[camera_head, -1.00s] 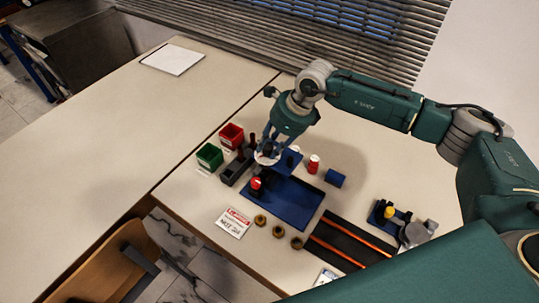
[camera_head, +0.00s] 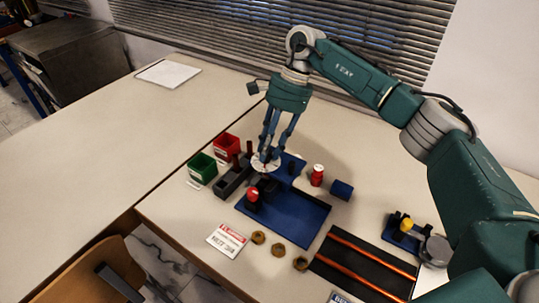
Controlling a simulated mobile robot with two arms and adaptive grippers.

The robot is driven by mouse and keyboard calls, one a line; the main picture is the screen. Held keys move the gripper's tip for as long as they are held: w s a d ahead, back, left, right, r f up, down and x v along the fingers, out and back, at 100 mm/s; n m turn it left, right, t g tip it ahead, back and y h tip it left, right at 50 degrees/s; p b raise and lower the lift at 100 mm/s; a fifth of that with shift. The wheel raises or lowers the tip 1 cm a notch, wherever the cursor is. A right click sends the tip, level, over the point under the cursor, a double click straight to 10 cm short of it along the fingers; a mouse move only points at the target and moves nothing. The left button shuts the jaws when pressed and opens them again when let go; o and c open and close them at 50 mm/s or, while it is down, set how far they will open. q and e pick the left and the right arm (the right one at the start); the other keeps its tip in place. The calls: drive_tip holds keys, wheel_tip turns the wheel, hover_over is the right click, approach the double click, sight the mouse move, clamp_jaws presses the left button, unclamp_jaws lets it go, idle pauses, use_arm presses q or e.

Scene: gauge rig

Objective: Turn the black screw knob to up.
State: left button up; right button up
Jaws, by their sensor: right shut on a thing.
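The blue gauge rig (camera_head: 290,217) stands on the table, with a round white dial (camera_head: 257,165) at its back left. My right gripper (camera_head: 266,152) points down over the dial. Its fingers are shut on the black screw knob, which they mostly hide; I cannot tell which way the knob points. My left gripper is not in view.
A red bin (camera_head: 227,146) and a green bin (camera_head: 202,168) stand left of the rig. A red-and-white can (camera_head: 317,175) and a blue cylinder (camera_head: 342,189) stand to its right. Several brass nuts (camera_head: 278,250) and a label card (camera_head: 227,240) lie in front.

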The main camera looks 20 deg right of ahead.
drive_tip(key=n, duration=0.2)
drive_tip(key=n+b, duration=0.1)
drive_tip(key=shift+w+a+r+g, duration=0.25)
drive_tip(key=shift+w+g, duration=0.05)
drive_tip(key=shift+g, duration=0.1)
drive_tip(key=n+g+h, duration=0.1)
drive_tip(key=n, duration=0.1)
drive_tip(key=shift+n, duration=0.3)
drive_tip(key=n, duration=0.1)
drive_tip(key=n+h, duration=0.1)
drive_tip(key=n, duration=0.1)
drive_tip(key=shift+a+r+n+g, duration=0.1)
drive_tip(key=shift+a+n+g, duration=0.05)
drive_tip(key=shift+n+g, duration=0.15)
drive_tip(key=shift+a+n+g+h+p, duration=0.1)
drive_tip(key=shift+n+g+h+p, duration=0.45)
drive_tip(key=shift+n, duration=1.35)
drive_tip(key=shift+c, duration=0.2)
drive_tip(key=shift+o, duration=0.2)
drive_tip(key=shift+h, duration=0.35)
drive_tip(key=shift+f, duration=0.2)
drive_tip(key=o, duration=1.1)
drive_tip(key=shift+t, duration=0.25)
drive_tip(key=shift+c, duration=0.2)
drive_tip(key=shift+s, duration=0.1)
